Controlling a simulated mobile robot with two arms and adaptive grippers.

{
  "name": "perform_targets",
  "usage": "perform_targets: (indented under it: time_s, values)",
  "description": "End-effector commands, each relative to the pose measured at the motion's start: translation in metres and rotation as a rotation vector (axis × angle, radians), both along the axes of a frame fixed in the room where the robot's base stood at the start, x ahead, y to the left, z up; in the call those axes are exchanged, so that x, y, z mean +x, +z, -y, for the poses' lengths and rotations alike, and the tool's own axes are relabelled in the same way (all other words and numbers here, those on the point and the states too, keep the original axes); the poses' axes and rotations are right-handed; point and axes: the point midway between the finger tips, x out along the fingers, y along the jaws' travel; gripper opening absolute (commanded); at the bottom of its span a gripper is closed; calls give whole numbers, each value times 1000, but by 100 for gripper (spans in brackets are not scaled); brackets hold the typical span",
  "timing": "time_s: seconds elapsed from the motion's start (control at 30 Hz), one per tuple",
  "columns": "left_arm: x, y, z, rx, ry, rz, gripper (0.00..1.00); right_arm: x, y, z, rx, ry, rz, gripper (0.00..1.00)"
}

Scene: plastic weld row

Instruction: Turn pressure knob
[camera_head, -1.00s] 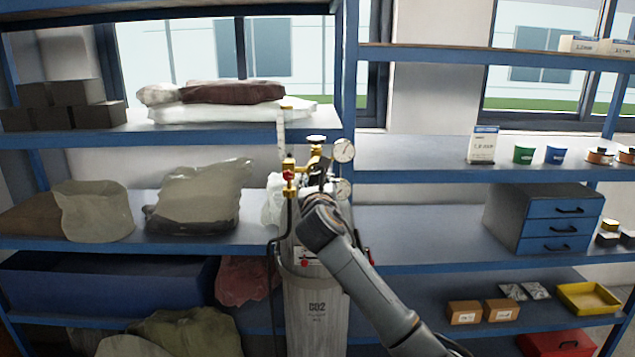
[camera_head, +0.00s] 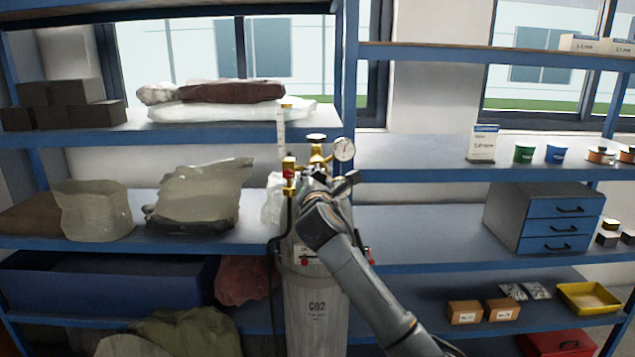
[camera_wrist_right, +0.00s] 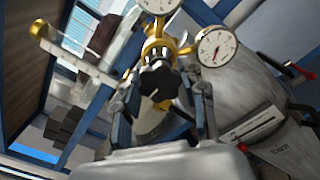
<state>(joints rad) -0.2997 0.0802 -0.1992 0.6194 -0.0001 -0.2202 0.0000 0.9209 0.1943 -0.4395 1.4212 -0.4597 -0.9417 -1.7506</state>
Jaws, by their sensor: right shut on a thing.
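The pressure knob (camera_wrist_right: 160,82) is a black lobed knob on the brass regulator (camera_wrist_right: 168,48) in the right wrist view. In the head view it is hidden behind my right gripper (camera_head: 328,182). In the wrist view the fingers of my right gripper (camera_wrist_right: 163,92) stand on either side of the knob, shut on it. The regulator (camera_head: 317,153) sits on top of the grey CO2 cylinder (camera_head: 316,308). My left gripper is not in view.
A clear flow tube (camera_head: 281,130) stands left of the regulator, and a dark hose (camera_head: 272,290) hangs beside the cylinder. Blue shelves with bags (camera_head: 200,195) are on the left. A drawer cabinet (camera_head: 553,220) stands right. The shelf (camera_head: 430,235) between cylinder and cabinet is clear.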

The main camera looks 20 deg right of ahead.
Motion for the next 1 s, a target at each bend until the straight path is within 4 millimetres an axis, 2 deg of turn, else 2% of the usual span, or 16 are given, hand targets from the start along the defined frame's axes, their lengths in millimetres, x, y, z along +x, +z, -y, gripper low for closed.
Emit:
perform_targets:
  time_s: [1.0]
  values:
    - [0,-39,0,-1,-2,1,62,0,-3,0,929,0,267,10]
